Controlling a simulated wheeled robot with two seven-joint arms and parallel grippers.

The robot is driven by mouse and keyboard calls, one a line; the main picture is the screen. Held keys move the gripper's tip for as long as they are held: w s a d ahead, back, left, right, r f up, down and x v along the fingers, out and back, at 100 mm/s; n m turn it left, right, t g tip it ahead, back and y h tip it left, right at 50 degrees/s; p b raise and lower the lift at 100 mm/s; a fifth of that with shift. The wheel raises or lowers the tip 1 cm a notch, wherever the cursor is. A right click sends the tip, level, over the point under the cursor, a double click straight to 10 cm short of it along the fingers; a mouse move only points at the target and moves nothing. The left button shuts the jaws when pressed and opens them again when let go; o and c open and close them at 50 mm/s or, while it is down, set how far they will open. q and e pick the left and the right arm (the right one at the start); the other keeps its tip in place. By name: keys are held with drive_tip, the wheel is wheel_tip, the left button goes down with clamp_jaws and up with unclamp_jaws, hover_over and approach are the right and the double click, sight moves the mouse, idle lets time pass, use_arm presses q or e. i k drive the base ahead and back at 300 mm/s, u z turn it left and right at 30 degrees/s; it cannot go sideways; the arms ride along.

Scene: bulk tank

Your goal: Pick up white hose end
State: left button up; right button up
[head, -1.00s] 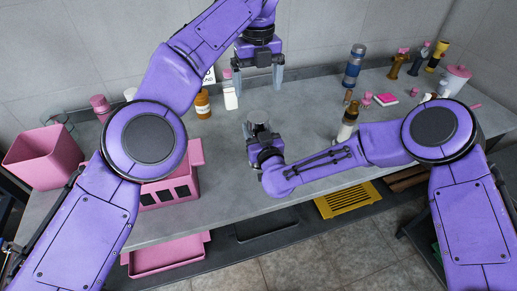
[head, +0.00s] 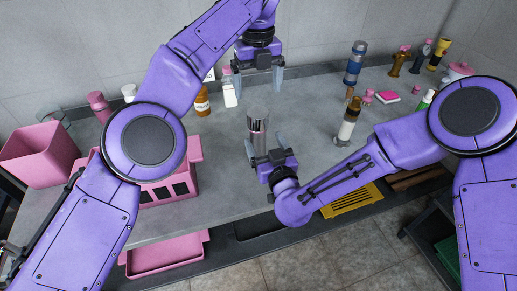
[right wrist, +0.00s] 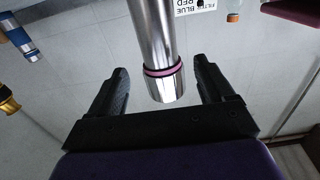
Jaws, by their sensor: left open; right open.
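A shiny metal cylinder (head: 258,132) stands out in the middle of the worktop in the head view, with a pale grey upper part. In the right wrist view the cylinder (right wrist: 157,45) has a pink ring near its end. I cannot tell for sure that it is the white hose end. My right gripper (head: 264,141) is open, at the cylinder's near side. Its fingers lie on either side of the cylinder in the right wrist view, with gaps on both sides. My left gripper (head: 257,84) is open and empty, pointing down, farther back over the worktop.
A white bottle (head: 230,94) and an amber bottle (head: 202,103) stand close left of my left gripper. A dark-and-cream bottle (head: 347,122) and a blue flask (head: 354,64) stand to the right. A pink bin (head: 40,155) is at far left. The worktop (head: 225,215) is clear at front centre.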

sight(341, 141)
drive_tip(key=k, duration=1)
